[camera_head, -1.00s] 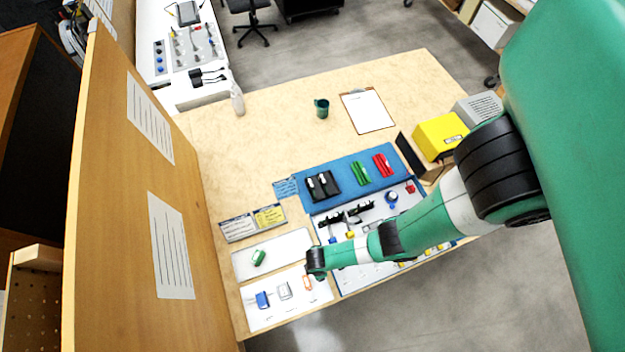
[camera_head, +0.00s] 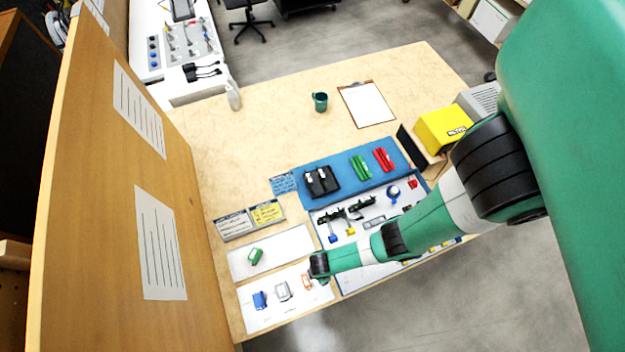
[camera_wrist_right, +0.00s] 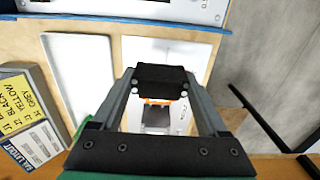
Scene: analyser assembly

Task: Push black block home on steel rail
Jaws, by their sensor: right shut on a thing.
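My right gripper (camera_head: 318,266) hangs over the right edge of the white trays at the near left of the table. In the right wrist view its two fingers (camera_wrist_right: 162,82) close on a dark block-shaped piece (camera_wrist_right: 163,76), which looks like the black block. An orange part (camera_head: 307,281) lies close to the gripper on the lower white tray (camera_head: 290,312). In the wrist view, orange and grey parts show just beneath the held piece. I cannot make out the steel rail with certainty. My left gripper is not in view.
A blue block (camera_head: 260,299) and a grey one (camera_head: 282,291) lie on the lower tray. A green block (camera_head: 255,256) lies on the upper tray (camera_head: 290,242). A blue mat (camera_head: 345,160) holds black, green and red parts. The table's far middle is mostly clear.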

